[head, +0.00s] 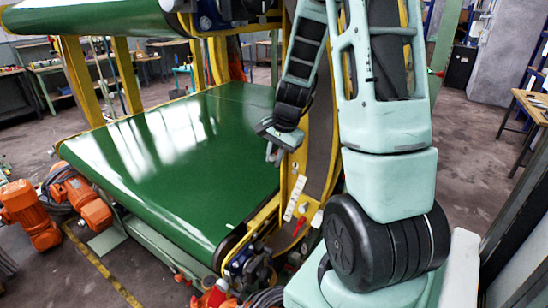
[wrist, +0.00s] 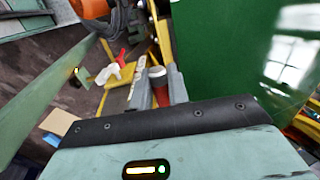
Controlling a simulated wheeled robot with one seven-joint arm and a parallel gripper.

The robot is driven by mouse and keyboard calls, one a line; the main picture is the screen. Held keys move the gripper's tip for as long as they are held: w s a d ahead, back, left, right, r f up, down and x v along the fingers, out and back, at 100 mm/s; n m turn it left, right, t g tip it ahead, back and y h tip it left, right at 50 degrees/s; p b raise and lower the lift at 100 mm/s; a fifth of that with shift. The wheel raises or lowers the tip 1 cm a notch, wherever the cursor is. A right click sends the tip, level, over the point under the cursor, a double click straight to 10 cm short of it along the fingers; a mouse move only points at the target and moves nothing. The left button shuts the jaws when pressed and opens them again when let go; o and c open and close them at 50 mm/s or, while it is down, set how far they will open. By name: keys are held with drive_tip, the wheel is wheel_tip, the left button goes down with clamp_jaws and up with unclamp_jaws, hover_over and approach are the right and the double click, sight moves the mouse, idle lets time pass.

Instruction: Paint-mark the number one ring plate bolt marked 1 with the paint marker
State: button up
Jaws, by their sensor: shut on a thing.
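My gripper (head: 273,150) hangs over the right edge of the green belt, beside the yellow ring frame (head: 290,212). In the wrist view my gripper (wrist: 158,75) is shut on the paint marker (wrist: 157,73), whose red band and pale part show between the two grey fingers. The marker cannot be made out in the head view. The yellow frame also shows in the wrist view beyond the fingers, with a pale strip (wrist: 137,72) on it. In the head view this pale strip (head: 295,197) lies below and right of my gripper. The bolt marked 1 cannot be told apart in either view.
The green belt (head: 190,150) fills the left and middle. A red lever (head: 299,227) sits low on the frame. Orange motors (head: 70,193) stand at the lower left. A workbench (head: 532,104) stands at the far right.

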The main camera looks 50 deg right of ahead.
drive_tip(key=shift+d, duration=0.5)
idle(1.4)
drive_tip(key=shift+s+a, duration=0.15)
drive_tip(key=shift+a, duration=2.4)
